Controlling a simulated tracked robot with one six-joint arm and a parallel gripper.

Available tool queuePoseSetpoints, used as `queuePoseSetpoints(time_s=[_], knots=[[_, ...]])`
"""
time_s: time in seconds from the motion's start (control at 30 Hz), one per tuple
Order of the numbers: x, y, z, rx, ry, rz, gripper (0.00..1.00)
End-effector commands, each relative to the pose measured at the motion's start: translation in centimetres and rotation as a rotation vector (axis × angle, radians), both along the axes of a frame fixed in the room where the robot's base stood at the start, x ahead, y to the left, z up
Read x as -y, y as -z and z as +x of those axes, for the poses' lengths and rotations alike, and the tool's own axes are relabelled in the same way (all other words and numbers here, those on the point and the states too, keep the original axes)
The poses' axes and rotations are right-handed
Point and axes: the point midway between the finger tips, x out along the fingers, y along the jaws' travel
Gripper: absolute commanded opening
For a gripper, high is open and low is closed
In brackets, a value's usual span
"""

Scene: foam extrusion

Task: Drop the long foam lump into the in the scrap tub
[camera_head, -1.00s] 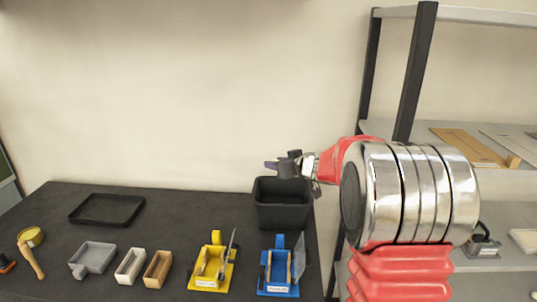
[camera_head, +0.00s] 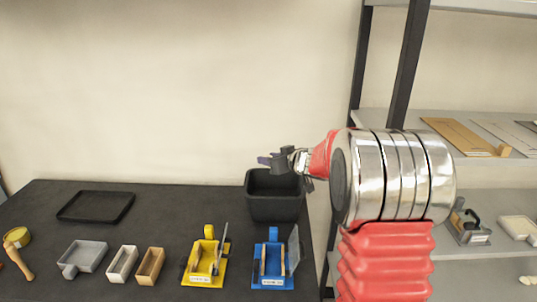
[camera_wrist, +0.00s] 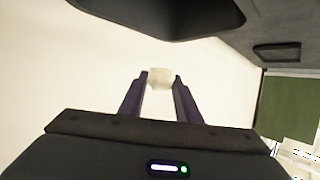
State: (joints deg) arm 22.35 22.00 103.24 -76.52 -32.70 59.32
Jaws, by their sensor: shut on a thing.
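The scrap tub (camera_head: 276,207) is the dark, deep, open bin at the back right of the black table. My gripper (camera_head: 264,160) is above the tub's rim, pointing left in the head view. In the wrist view my gripper (camera_wrist: 161,80) is shut on a small pale cream lump, the foam lump (camera_wrist: 160,77), held between the two purple fingertips. Only the lump's end shows there, so its length cannot be told. I cannot make out the lump in the head view. The tub's inside is mostly hidden.
A blue fixture (camera_head: 273,268) and a yellow fixture (camera_head: 205,264) stand in front of the tub. A black tray (camera_head: 84,218), a grey pan (camera_head: 82,256) and two small boxes lie further left. A metal shelf unit (camera_head: 405,75) stands close on the right.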

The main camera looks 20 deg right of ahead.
Motion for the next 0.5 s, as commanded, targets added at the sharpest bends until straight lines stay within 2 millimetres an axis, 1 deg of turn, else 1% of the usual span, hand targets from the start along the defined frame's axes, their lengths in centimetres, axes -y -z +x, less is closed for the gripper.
queuePoseSetpoints(time_s=[0.03,0.2,0.33,0.5], knots=[[0.0,0.6,0.0,-0.002,-0.001,0.001,0.1],[0.0,2.2,0.0,-0.002,-0.001,0.001,0.1],[-0.1,2.9,0.0,0.0,0.0,-0.001,0.1],[-0.1,3.1,0.0,0.0,0.0,-0.001,0.1]])
